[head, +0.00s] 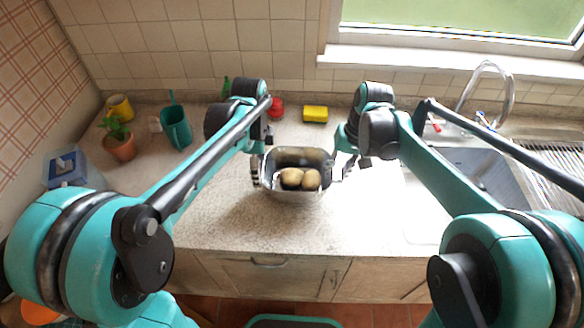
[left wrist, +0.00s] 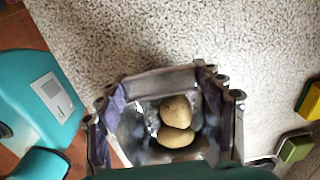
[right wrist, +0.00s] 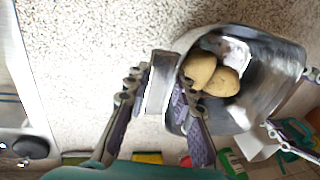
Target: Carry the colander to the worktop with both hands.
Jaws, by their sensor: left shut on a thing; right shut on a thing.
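The metal colander (head: 297,156) is in the middle of the head view, over the speckled worktop (head: 250,225). Two potatoes (head: 300,179) lie inside it, and they show in the left wrist view (left wrist: 176,122) and the right wrist view (right wrist: 211,74). My left gripper (head: 257,167) is shut on the colander's left handle (left wrist: 160,82). My right gripper (head: 343,165) is shut on its right handle (right wrist: 158,85). The colander looks about level. I cannot tell whether its base touches the worktop; the base is hidden.
A sink (head: 480,172) with a tap is at the right. A yellow sponge (head: 315,113) and a red item (head: 276,108) are by the back wall. At the left are a green container (head: 176,127), a potted plant (head: 118,143) and a yellow mug (head: 120,107). The worktop in front is clear.

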